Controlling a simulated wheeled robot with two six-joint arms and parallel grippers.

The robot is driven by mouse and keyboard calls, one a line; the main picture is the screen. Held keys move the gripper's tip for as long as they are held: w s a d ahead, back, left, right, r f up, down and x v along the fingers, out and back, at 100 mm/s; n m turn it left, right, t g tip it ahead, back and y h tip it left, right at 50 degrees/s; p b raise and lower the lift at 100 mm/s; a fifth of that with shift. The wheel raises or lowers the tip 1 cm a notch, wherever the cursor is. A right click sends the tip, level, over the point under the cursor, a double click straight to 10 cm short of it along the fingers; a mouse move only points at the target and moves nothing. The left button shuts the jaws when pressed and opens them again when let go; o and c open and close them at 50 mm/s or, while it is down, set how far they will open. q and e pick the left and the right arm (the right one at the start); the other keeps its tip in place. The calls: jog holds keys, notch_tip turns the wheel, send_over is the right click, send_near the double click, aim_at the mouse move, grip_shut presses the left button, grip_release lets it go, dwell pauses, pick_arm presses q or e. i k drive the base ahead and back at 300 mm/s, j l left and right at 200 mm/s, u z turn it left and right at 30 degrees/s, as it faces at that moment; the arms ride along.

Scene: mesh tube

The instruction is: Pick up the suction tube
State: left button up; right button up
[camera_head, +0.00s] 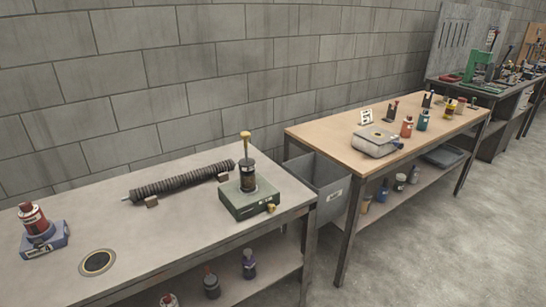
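The suction tube (182,182) is a long, dark, ribbed hose. It lies near the back of the grey table, close to the block wall, and slants up to the right. A thin light tip shows at its left end. Small brown blocks sit at it, one near the left end (151,202) and one near the right end. Its right end is close behind a green box device. Neither of my grippers is in view.
The green device (250,200) with a dark cylinder and yellow knob stands at the right of the grey table (170,238). A red bottle on a blue base (38,235) and a round hole (98,262) are at the left. A wooden table (330,134) stands beyond a grey bin (318,180).

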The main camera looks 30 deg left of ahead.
aim_at(247, 169)
jog(key=u, duration=1.1)
jog(key=i+l+u, duration=0.2)
jog(key=l, duration=0.3)
jog(key=i+l+u, duration=0.1)
jog(key=l, duration=0.2)
jog(key=i, duration=0.05)
